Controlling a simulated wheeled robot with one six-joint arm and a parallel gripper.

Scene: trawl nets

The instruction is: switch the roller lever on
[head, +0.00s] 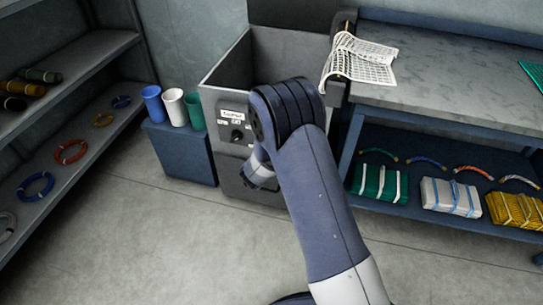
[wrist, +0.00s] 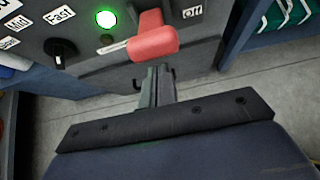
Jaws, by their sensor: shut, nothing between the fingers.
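The roller lever (wrist: 153,42) has a red handle and stands out from a dark grey panel at the top middle of the wrist view. An "Off" label (wrist: 192,12) is to its right, and a lit green lamp (wrist: 106,18) is to its left. My gripper (wrist: 156,70) is shut and empty, its fingertips just below the red handle in the picture. I cannot tell whether they touch it. In the head view the grey machine (head: 225,82) stands at the back, and my arm hides the lever and my fingertips.
A black knob (wrist: 60,52) with labels sits left of the lever on the panel. A blue stand (head: 182,155) with several cups is left of the machine. A workbench (head: 440,85) with netting is at right, and shelves (head: 75,55) are at left. The floor in front is clear.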

